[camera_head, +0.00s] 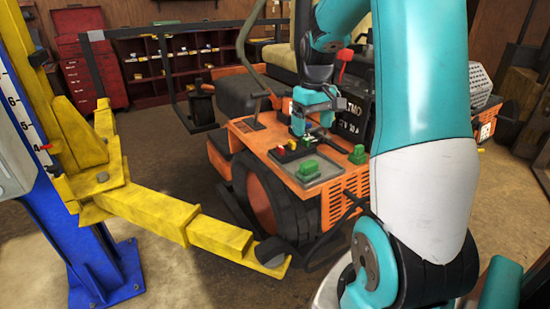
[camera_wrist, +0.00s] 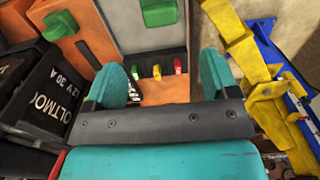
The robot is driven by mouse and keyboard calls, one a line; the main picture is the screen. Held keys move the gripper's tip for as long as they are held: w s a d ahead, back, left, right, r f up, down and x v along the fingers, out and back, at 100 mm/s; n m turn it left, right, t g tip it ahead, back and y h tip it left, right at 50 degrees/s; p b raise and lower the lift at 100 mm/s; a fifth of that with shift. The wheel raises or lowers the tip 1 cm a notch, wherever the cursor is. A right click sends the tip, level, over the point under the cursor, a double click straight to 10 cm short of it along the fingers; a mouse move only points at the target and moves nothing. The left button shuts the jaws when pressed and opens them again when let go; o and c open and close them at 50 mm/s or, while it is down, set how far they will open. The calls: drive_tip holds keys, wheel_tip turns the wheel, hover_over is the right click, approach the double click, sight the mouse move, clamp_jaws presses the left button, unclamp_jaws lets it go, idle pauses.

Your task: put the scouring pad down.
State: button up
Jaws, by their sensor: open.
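A green pad-like block (camera_head: 308,168) sits on the grey tray (camera_head: 325,176) on the orange machine's deck; it also shows at the top of the wrist view (camera_wrist: 158,12). A second green block (camera_head: 358,154) lies on the orange deck beside the tray, and at upper left in the wrist view (camera_wrist: 59,24). I cannot tell for certain which is the scouring pad. My gripper (camera_head: 312,127) is above the deck, behind the tray. In the wrist view its teal fingers (camera_wrist: 163,72) are wide apart with nothing held between them.
Small red (camera_wrist: 178,65), yellow (camera_wrist: 157,71) and green (camera_wrist: 135,72) levers stand on the deck beyond my fingers. A black battery-like box (camera_wrist: 45,95) is beside the deck. A yellow lift arm (camera_head: 190,226) and blue post (camera_head: 95,255) stand at left.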

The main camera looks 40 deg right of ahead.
drive_tip(key=a+r+n+t+y, duration=0.1)
drive_tip(key=a+r+n, duration=0.1)
drive_tip(key=a, duration=0.8)
drive_tip(key=a+r+n, duration=0.1)
drive_tip(key=a+n, duration=0.1)
drive_tip(key=a, duration=0.7)
drive_tip(key=s+a+n+g+y, duration=0.1)
drive_tip(key=s+a+n+y, duration=0.2)
drive_tip(key=s+a, duration=1.2)
drive_tip(key=a+r+n, duration=0.1)
drive_tip(key=a+n, duration=0.1)
drive_tip(key=a, duration=0.2)
drive_tip(key=shift+s+a+n, duration=0.2)
drive_tip(key=shift+s+n, duration=0.05)
drive_tip(key=shift+n, duration=0.05)
drive_tip(key=shift+f, duration=0.1)
wheel_tip(320, 180, down, 4)
drive_tip(key=b, duration=0.4)
drive_tip(key=shift+f+b, duration=0.25)
drive_tip(key=shift+b, duration=0.1)
